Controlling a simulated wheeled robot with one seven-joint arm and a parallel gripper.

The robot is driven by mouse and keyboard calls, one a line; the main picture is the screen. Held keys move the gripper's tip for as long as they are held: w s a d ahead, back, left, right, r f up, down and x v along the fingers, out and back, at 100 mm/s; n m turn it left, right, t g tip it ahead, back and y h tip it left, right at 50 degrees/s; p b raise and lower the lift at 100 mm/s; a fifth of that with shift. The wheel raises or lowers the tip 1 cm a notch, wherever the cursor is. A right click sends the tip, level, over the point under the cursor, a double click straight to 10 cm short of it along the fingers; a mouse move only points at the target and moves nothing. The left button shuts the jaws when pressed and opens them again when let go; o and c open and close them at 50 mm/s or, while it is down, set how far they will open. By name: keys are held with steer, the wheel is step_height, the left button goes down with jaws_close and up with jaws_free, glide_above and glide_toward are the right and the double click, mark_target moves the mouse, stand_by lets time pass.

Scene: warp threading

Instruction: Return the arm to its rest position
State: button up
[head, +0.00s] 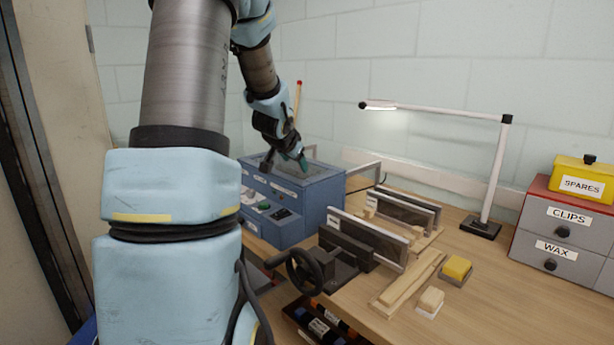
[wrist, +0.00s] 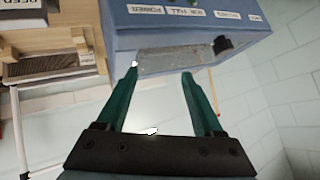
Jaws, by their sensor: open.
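My arm (head: 171,190) rises large at the left of the head view and bends over to the bench. My gripper (head: 302,162) hangs at its end, above the top of the blue machine box (head: 312,215). In the wrist view my gripper (wrist: 160,88) shows two green fingers spread apart with nothing between them. The blue box (wrist: 140,30) lies beyond the fingertips there. Whether the fingertips touch the box is hard to tell.
A wooden bench (head: 480,285) carries upright plates (head: 365,240), a black handwheel (head: 305,272), a yellow block (head: 457,267) and a white lamp (head: 495,170). Grey drawers (head: 562,235) with a yellow spares box (head: 582,180) stand at the right. A wall closes the back.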

steer(key=s+a+f+n+g, duration=0.1)
steer(key=s+f+n+g, duration=0.1)
steer(key=s, duration=0.8)
steer(key=s+a+f+n+g+y, duration=0.1)
steer(key=s+f+n+g, duration=0.1)
steer(key=s, duration=0.8)
steer(key=s+a+f+n+g, duration=0.1)
steer(key=s+f+g, duration=0.3)
steer(key=s, duration=0.6)
steer(key=shift+f+n+y, duration=0.35)
steer(key=shift+n+y, duration=0.05)
steer(key=shift+n, duration=0.4)
